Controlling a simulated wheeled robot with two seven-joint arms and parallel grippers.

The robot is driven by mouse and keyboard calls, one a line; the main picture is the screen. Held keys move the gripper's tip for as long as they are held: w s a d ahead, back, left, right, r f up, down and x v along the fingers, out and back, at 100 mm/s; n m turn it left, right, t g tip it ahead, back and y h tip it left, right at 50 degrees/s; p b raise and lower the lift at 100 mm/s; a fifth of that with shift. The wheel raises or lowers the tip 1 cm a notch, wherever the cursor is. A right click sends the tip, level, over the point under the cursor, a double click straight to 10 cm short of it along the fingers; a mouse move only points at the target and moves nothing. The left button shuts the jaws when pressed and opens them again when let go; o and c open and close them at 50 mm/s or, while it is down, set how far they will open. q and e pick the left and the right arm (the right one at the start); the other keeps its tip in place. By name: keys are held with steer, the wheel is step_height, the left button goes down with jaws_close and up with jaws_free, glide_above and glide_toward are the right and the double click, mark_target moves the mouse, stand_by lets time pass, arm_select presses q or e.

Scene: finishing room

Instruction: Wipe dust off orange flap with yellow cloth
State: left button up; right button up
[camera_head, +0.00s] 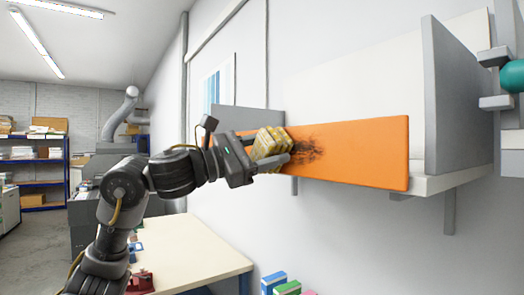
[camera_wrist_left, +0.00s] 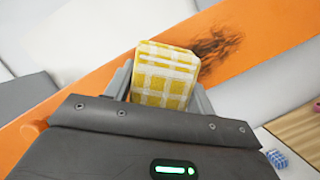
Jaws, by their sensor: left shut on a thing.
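The orange flap (camera_head: 365,150) is a long flat panel along the front of a wall shelf; it also crosses the left wrist view (camera_wrist_left: 268,28). A dark dust smudge (camera_head: 309,146) lies on its face, left of the middle; it shows in the left wrist view (camera_wrist_left: 214,46) just beyond the cloth. My left gripper (camera_head: 279,149) is shut on the yellow checked cloth (camera_head: 265,143), folded into a pad, which also shows in the left wrist view (camera_wrist_left: 165,76). The cloth is in front of the flap, just left of the smudge; I cannot tell whether it touches. My right gripper is not in view.
A grey upright divider (camera_head: 450,100) stands on the shelf, right of the flap. A pale table (camera_head: 190,240) is below, with a red item (camera_head: 140,282) on it. Small coloured boxes (camera_head: 287,287) stand at the bottom. Blue shelving (camera_head: 66,170) is far left.

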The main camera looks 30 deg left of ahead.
mark_target(331, 146)
arm_select(q)
steer(key=shift+s+d, duration=0.35)
steer(key=shift+d, duration=0.15)
steer(key=shift+s+d, duration=0.45)
steer(key=shift+d, duration=0.4)
steer(key=shift+s+d, duration=0.4)
steer(key=shift+d, duration=0.45)
steer(key=shift+s+d, duration=0.5)
steer(key=shift+d, duration=0.35)
steer(key=shift+s+d, duration=0.45)
steer(key=shift+d, duration=0.35)
steer(key=shift+d, duration=0.1)
steer(key=shift+s+d, duration=0.5)
steer(key=shift+d, duration=0.3)
steer(key=shift+s+d, duration=0.5)
steer(key=shift+d, duration=0.3)
steer(key=shift+f, duration=0.1)
